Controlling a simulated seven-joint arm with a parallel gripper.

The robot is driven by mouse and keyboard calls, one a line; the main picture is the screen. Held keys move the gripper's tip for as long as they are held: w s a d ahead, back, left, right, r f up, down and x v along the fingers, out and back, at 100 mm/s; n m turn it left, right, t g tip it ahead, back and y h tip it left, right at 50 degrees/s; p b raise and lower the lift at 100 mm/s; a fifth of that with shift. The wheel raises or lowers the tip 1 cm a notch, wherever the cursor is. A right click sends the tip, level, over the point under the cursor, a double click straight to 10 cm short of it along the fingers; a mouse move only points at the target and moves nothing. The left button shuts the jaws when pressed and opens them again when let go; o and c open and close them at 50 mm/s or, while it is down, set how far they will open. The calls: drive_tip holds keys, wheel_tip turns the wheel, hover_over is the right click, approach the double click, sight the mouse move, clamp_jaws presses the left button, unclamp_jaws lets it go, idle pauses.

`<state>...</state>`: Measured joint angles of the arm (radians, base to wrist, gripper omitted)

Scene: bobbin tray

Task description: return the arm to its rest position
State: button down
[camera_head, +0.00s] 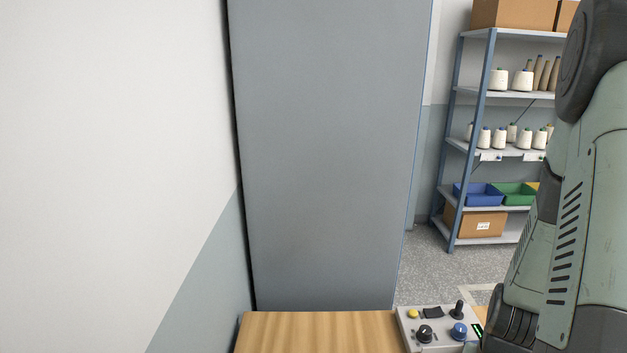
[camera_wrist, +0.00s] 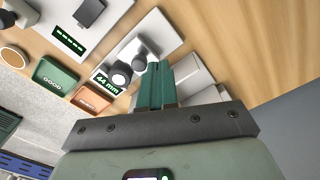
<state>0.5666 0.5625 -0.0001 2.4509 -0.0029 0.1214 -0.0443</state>
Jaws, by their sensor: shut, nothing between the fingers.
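My gripper (camera_wrist: 158,70) shows in the wrist view with its two green fingers together and nothing between them. It is over the wooden table (camera_wrist: 225,30), near a grey unit (camera_wrist: 150,28) with dark and white knobs and a display reading 44 mm. I cannot tell the height of the fingers above the table. In the head view my arm fills the right edge and its gripper end is out of the picture.
In the head view a control panel (camera_head: 407,318) with knobs stands on the wooden table (camera_head: 320,330). A tall grey panel (camera_head: 330,150) rises behind. A shelf rack (camera_head: 483,120) holds thread cones and bins. In the wrist view, a green box (camera_wrist: 55,76) and an orange box (camera_wrist: 92,98) lie left.

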drive_tip(key=w+a+r+n+t, duration=0.1)
drive_tip(key=w+a+r, duration=0.15)
drive_tip(key=r, duration=0.55)
drive_tip(key=w+a+r+t, duration=0.1)
drive_tip(key=a+r, duration=0.2)
drive_tip(key=r, duration=0.4)
drive_tip(key=w+a+r+n+t, duration=0.1)
drive_tip(key=w+a+r+t, duration=0.15)
drive_tip(key=r, duration=0.55)
drive_tip(key=s+a+r+n, duration=0.2)
drive_tip(key=s+a+r, duration=0.4)
drive_tip(key=r, duration=0.4)
drive_tip(key=s+a+n+t, duration=0.1)
drive_tip(key=s+a+n, duration=0.1)
drive_tip(key=s, duration=0.3)
drive_tip(key=shift+s+a+f, duration=0.25)
drive_tip(key=shift+s+a, duration=0.1)
drive_tip(key=shift+a, duration=0.15)
